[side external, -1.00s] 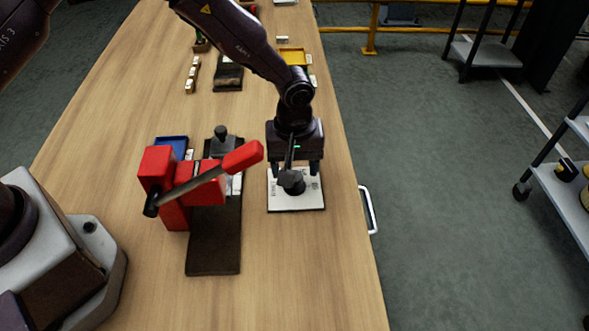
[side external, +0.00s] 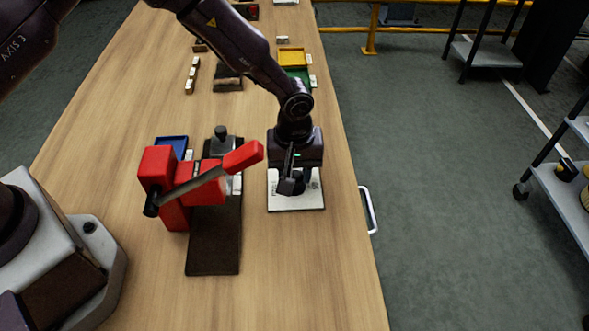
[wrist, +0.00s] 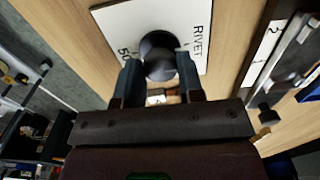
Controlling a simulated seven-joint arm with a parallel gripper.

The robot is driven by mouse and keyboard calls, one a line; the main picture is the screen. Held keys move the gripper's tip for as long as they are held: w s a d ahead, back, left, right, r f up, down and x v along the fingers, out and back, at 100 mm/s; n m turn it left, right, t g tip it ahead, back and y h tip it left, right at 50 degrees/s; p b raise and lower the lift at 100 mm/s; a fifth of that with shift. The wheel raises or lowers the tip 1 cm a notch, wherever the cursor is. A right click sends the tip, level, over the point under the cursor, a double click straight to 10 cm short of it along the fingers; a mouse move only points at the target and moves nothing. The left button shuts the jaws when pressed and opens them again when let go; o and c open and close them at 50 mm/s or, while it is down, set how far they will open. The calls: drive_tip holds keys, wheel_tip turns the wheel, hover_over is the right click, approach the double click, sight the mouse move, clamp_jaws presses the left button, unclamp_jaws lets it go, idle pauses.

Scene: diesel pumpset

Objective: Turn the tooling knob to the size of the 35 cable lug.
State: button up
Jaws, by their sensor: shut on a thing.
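The tooling knob (wrist: 158,45) is a dark round knob on a white plate (wrist: 112,22). The plate also shows in the side view (side external: 296,205), flat on the bench, with lettering; "RIVET" and "50" read in the wrist view. My gripper (wrist: 160,68) is shut on the knob, one finger on each side. In the side view my gripper (side external: 293,186) points down over the plate and mostly hides the knob. The knob's pointer and the 35 mark cannot be made out. No cable lug is clearly identifiable.
A red lever press (side external: 158,185) on a dark base (side external: 214,250) stands left of the plate, its red handle (side external: 243,157) reaching toward my gripper. A blue tray (side external: 172,142) and a yellow tray (side external: 292,57) lie farther back. The bench front is clear.

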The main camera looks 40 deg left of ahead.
drive_tip(key=m, duration=0.5)
drive_tip(key=shift+m, duration=0.3)
drive_tip(key=m, duration=1.2)
drive_tip(key=shift+r+m, duration=0.1)
drive_tip(key=shift+m, duration=0.3)
drive_tip(key=m, duration=0.5)
drive_tip(key=o, duration=0.9)
drive_tip(key=shift+o, duration=0.2)
